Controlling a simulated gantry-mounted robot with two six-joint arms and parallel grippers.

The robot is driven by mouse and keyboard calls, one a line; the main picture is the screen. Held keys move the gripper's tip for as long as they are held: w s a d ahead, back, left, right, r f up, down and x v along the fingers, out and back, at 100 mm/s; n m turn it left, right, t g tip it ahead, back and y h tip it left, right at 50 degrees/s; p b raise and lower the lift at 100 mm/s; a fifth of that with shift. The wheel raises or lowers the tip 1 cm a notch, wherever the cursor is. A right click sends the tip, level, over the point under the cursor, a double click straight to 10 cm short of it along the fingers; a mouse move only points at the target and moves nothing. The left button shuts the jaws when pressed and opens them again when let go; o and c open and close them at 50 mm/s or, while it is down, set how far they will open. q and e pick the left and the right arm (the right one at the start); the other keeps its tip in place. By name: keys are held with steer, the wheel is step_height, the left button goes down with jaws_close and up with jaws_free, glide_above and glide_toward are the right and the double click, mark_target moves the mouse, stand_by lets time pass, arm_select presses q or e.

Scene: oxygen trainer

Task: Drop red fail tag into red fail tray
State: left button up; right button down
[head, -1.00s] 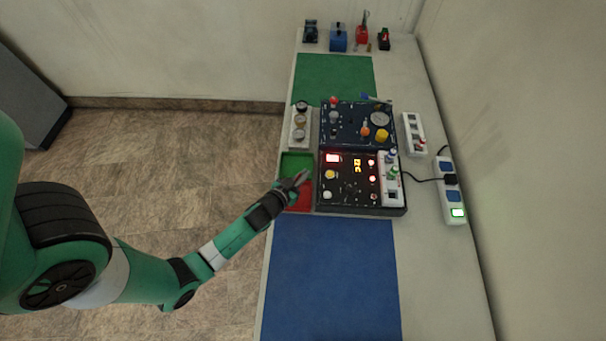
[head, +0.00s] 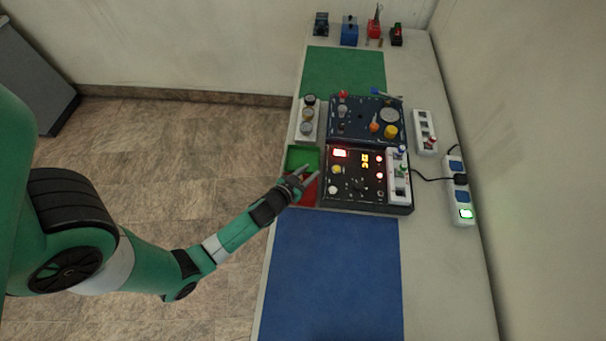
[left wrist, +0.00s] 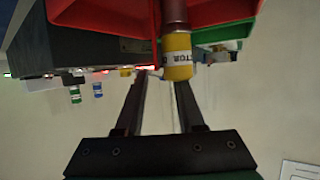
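The red fail tray (head: 309,196) lies at the left edge of the table, just below a green tray (head: 300,155) in the head view. My left gripper (head: 308,174) is over the border of the two trays, with its fingers apart. In the left wrist view, the gripper (left wrist: 160,78) is open, with a clear gap between its fingers. Red tray walls (left wrist: 95,10) fill the top of that view. A yellow cylinder with a white lettered band (left wrist: 177,57) shows near the fingertips. I cannot pick out the red fail tag; fingers may hide it. My right gripper is out of view.
The dark trainer panel (head: 360,205) stands just right of the trays, with another panel (head: 345,125) behind it. A white block with round knobs (head: 307,135) stands behind the green tray. The blue mat (head: 335,280) in front is clear, as is the green mat (head: 343,72).

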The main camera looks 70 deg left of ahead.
arm_select(q)
steer(key=v, duration=1)
steer(key=shift+s+d+f+b, duration=0.1)
steer(key=shift+d+b, duration=0.1)
steer(key=shift+b, duration=0.1)
steer(key=shift+s+d+r, duration=0.15)
steer(key=shift+s+r, duration=0.2)
